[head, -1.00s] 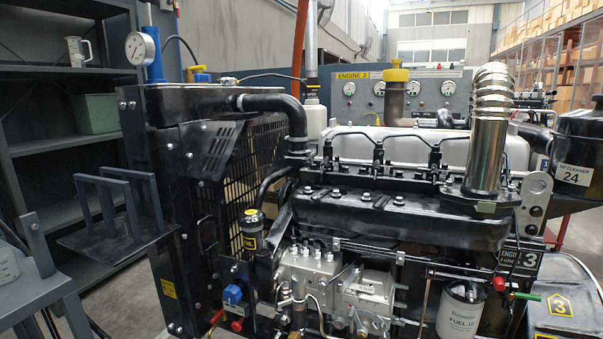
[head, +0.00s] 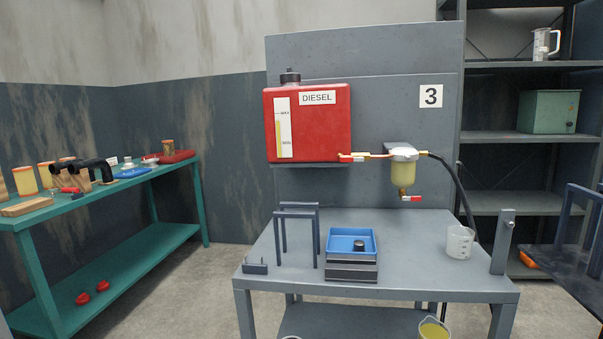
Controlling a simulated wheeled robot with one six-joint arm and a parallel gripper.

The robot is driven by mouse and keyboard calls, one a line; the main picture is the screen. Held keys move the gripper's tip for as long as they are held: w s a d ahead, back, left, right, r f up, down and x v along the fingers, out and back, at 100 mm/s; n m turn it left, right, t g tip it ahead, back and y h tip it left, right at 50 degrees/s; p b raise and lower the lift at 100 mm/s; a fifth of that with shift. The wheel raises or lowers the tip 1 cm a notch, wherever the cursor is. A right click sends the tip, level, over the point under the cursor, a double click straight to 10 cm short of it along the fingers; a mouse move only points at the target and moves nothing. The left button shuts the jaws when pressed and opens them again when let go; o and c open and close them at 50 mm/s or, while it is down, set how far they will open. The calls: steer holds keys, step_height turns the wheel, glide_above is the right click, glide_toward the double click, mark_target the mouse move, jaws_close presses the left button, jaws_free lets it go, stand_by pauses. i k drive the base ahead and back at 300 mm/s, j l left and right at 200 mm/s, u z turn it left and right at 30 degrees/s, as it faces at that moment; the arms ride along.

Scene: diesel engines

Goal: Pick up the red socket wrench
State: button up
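I cannot make out a red socket wrench with certainty. A small tool with a red end (head: 70,190) lies on the green workbench (head: 150,172) at the left, near black curved pipes; it is too small to tell what it is. My gripper is not in view.
A grey table (head: 420,235) stands ahead with a blue tray (head: 340,232), a grey frame (head: 298,212) and a clear beaker (head: 459,242) on it. A red diesel tank (head: 335,125) hangs behind it. Two red parts (head: 82,298) lie on the bench's lower shelf. Shelving (head: 500,138) stands right. Floor between bench and table is clear.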

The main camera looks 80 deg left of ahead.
mark_target(65, 190)
steer(key=u, duration=3.9)
steer(key=i+l, duration=0.1)
steer(key=i, duration=0.35)
steer(key=i+l+u, duration=0.1)
steer(key=i, duration=0.4)
steer(key=i+l, duration=0.2)
steer(key=i, duration=0.25)
steer(key=i+l, duration=0.15)
steer(key=i, duration=0.3)
steer(key=i+l+u, duration=0.1)
steer(key=i, duration=0.35)
steer(key=i+l, duration=0.25)
steer(key=i, duration=0.2)
